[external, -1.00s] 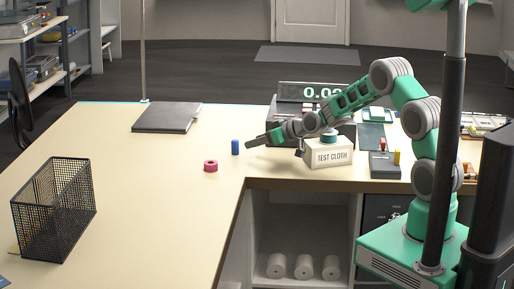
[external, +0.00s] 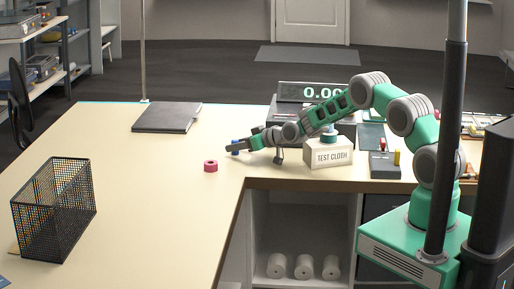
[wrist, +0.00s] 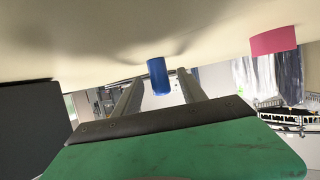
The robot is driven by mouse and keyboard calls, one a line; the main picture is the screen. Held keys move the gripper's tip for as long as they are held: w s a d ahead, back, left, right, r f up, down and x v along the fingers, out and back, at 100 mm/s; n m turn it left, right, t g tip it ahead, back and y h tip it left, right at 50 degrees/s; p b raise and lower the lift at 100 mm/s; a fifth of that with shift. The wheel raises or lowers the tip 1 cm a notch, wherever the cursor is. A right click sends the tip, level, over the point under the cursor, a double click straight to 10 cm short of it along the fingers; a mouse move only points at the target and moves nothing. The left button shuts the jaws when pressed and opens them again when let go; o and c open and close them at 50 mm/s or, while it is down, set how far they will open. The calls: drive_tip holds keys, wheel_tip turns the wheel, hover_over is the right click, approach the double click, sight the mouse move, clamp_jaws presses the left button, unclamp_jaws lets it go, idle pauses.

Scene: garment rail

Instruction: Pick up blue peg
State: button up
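The blue peg (external: 235,141) stands on the table and is mostly hidden behind my gripper in the external view. In the wrist view the blue peg (wrist: 158,77) shows between the two finger lines, near the fingertips. My gripper (external: 232,149) reaches left, low over the table, with its tip at the peg in the external view. In the wrist view my gripper (wrist: 156,82) has its fingers apart on either side of the peg. I cannot tell whether they touch it.
A white TEST CLOTH box (external: 328,154) stands to the right under my arm. A black mesh basket (external: 54,212) and a dark folder (external: 167,117) are at the left. The table between is clear.

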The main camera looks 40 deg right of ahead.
clamp_jaws()
idle(0.3)
idle(0.3)
